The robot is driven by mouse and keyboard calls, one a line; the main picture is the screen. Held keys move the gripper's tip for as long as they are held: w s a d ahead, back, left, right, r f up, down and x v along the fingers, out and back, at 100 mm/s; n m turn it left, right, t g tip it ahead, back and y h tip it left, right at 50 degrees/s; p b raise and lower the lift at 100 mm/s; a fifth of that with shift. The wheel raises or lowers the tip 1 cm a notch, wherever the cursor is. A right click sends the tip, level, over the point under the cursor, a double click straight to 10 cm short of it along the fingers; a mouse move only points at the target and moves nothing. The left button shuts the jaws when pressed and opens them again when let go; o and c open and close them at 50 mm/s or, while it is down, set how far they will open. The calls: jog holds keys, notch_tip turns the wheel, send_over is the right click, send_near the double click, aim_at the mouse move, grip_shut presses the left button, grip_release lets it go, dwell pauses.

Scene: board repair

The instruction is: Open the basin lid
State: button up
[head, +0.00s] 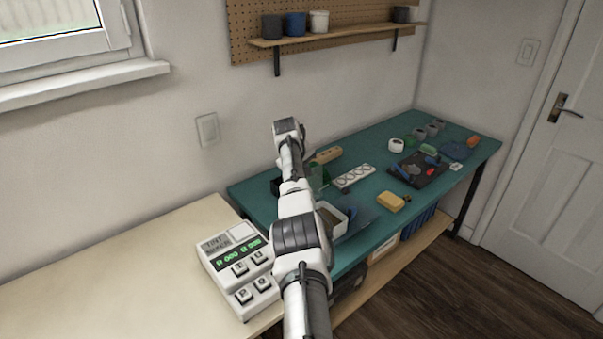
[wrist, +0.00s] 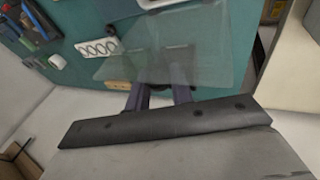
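A see-through, faintly greenish panel, apparently the basin lid (wrist: 205,55), spans the middle of the wrist view over the teal bench. In the head view a green see-through piece (head: 319,178) shows just right of my arm. A pale open-topped basin (head: 342,214) sits there too, partly hidden by my arm. My gripper (wrist: 161,94) has two dark fingers standing apart at the lower edge of the panel. A dark bit shows between them, and I cannot tell whether it touches them. In the head view my arm hides most of the gripper.
The teal bench (head: 300,163) holds a white strip with round openings (head: 354,177), a yellow block (head: 391,201) and a dark tray with tools (head: 425,181). A white keypad device (head: 240,270) stands on the pale table at left. A shelf (head: 340,34) with cups hangs above.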

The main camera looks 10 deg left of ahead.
jog(key=o, duration=0.4)
jog(key=shift+s+a+f, duration=0.1)
jog(key=shift+a+f, duration=0.1)
jog(key=shift+a, duration=0.05)
jog(key=shift+c, duration=0.2)
jog(key=shift+d+r, duration=0.1)
jog(key=b+v, duration=0.4)
jog(key=v, duration=0.9)
jog(key=shift+s+r, duration=0.15)
jog(key=shift+r, duration=0.2)
